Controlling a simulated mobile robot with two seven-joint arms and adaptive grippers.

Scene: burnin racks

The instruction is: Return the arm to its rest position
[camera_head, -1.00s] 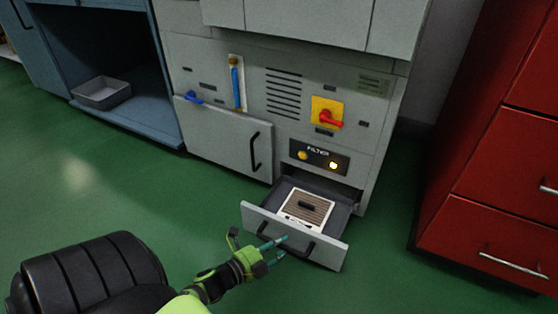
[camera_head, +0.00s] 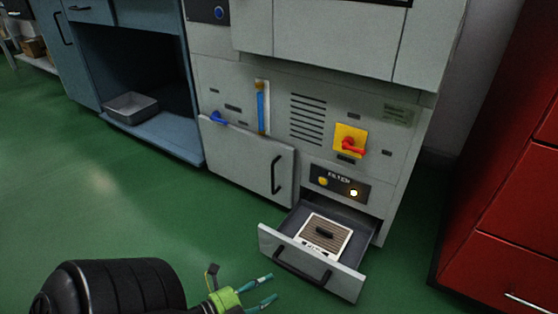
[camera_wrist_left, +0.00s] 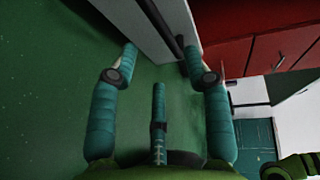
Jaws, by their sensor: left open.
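My left gripper (camera_head: 268,288) is at the bottom of the head view, to the left of the open filter drawer (camera_head: 346,284). Its teal fingers are spread and hold nothing, and they look apart from the drawer. In the left wrist view the gripper (camera_wrist_left: 160,65) is open, with the pale drawer front and its dark handle (camera_wrist_left: 160,22) beyond the fingertips. A filter (camera_head: 323,238) with a pleated face and dark grip lies in the drawer. My right gripper is not in view.
The grey cabinet has a yellow and red switch (camera_head: 350,141), a lit filter panel (camera_head: 339,184) and a door (camera_head: 247,165). A red drawer cabinet (camera_head: 500,215) stands at the right. A grey tray (camera_head: 131,108) sits in the blue cabinet. Green floor (camera_head: 120,205) is free at left.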

